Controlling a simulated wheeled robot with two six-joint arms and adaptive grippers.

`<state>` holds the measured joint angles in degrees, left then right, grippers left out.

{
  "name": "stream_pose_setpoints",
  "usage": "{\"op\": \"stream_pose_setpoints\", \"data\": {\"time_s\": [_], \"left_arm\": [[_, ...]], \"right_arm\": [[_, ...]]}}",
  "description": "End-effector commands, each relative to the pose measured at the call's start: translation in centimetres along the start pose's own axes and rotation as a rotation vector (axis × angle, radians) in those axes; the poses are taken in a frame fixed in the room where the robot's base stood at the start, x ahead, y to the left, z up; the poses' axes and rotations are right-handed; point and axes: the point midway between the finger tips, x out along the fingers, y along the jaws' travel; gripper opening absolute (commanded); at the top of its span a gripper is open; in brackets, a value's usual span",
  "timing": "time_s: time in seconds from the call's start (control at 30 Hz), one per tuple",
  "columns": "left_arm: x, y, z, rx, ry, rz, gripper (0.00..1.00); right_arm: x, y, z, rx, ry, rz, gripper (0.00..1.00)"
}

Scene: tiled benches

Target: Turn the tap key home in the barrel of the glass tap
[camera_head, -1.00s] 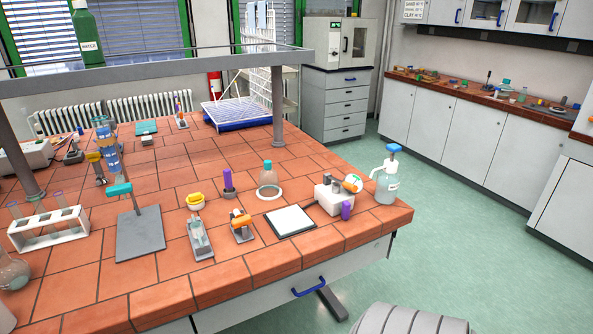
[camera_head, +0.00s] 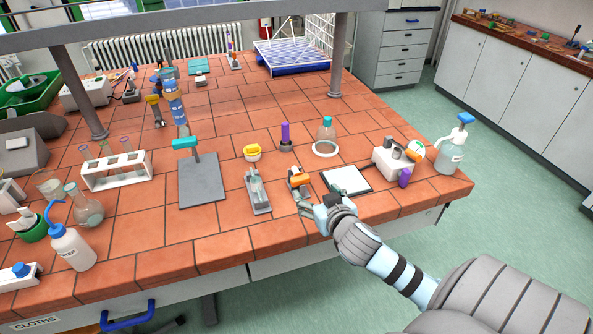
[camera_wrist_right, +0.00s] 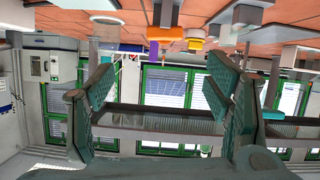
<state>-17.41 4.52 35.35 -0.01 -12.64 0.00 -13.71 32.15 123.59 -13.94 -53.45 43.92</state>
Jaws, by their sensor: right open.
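An orange handle, which looks like the tap key (camera_head: 300,180), sits on a small fitting on the bench, right of a grey metal holder (camera_head: 258,190). The glass of the tap and how far the key is seated are too small to tell. My right gripper (camera_head: 320,197) is open and empty, close to the near right side of the orange piece. Its two fingers stand wide apart in the right wrist view (camera_wrist_right: 158,80). My left gripper is not in view.
A white pad (camera_head: 347,178) lies just right of the fitting. A grey stand plate (camera_head: 202,182) is left.

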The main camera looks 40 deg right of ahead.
Motion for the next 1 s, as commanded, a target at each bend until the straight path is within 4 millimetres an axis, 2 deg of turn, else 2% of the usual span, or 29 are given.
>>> {"op": "stream_pose_setpoints", "data": {"time_s": [0.2, 0.47, 0.6, 0.7, 0.87, 1.0], "left_arm": [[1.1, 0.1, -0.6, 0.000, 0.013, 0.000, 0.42], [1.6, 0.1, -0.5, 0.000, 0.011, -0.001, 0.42], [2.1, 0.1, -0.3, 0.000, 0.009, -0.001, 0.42], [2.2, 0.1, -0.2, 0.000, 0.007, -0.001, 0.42], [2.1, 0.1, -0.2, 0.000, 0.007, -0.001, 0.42], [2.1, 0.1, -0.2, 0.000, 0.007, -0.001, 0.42]], "right_arm": [[5.9, -0.2, 0.2, 0.007, 0.004, -0.002, 0.72], [9.9, -0.6, 0.4, 0.005, 0.003, -0.005, 0.72], [12.7, -0.9, 0.7, 0.006, 0.002, -0.005, 0.72], [13.7, -0.9, 0.7, 0.004, 0.001, -0.006, 0.72], [13.7, -0.9, 0.6, 0.003, 0.002, -0.006, 0.72], [13.6, -0.9, 0.6, 0.003, 0.002, -0.006, 0.52]]}}
